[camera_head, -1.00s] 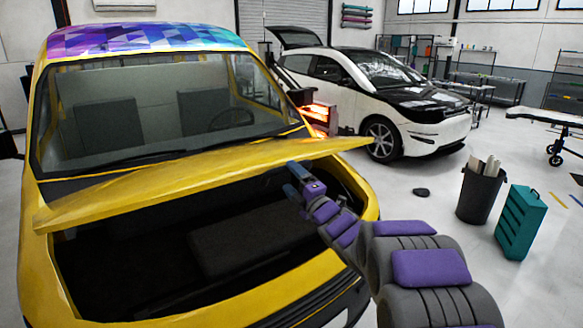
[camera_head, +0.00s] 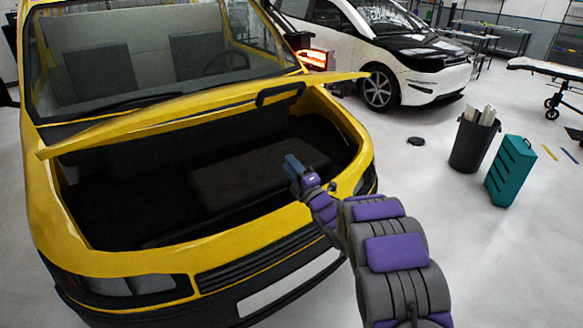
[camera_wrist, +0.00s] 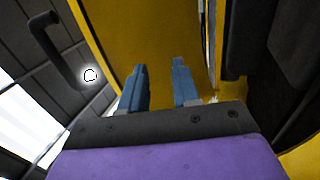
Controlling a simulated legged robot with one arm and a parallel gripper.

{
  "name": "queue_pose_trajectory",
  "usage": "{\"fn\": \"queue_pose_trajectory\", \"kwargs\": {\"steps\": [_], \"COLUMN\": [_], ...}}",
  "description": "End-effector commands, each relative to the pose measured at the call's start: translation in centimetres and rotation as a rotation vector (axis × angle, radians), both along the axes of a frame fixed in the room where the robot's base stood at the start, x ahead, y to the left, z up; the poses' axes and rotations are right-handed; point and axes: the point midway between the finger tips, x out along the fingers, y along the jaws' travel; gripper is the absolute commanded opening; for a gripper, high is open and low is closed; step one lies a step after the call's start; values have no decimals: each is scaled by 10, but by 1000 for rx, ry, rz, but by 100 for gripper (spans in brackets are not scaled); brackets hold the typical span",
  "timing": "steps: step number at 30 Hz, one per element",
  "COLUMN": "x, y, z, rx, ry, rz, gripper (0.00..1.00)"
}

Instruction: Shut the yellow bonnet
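The yellow bonnet (camera_head: 190,110) of the yellow car is raised, its front edge standing above the open front compartment. A black handle (camera_head: 280,93) sits along this edge, right of its middle. My gripper (camera_head: 291,164) is below and in front of the handle in the head view, clear of the bonnet and over the compartment's front part. In the wrist view, the two blue fingers (camera_wrist: 158,86) stand apart with nothing between them. A yellow panel (camera_wrist: 125,35) fills the background beyond them. A black curved bar (camera_wrist: 52,50) shows at upper left.
The open compartment (camera_head: 130,205) holds a dark box-like block (camera_head: 255,175). The yellow front rim (camera_head: 215,245) runs below my arm. A black bin (camera_head: 472,145) and teal case (camera_head: 511,170) stand at right. A white and black car (camera_head: 400,60) is behind.

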Motion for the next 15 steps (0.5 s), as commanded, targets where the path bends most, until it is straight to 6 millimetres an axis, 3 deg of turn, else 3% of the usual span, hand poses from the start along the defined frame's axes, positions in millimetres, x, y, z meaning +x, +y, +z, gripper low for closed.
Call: {"fn": "queue_pose_trajectory", "kwargs": {"steps": [4,15], "x": [0,-5], "y": [-3,-5], "z": [3,4], "rx": [4,3], "ry": [-5,-10], "rz": [-1,-1], "gripper": [46,46]}}
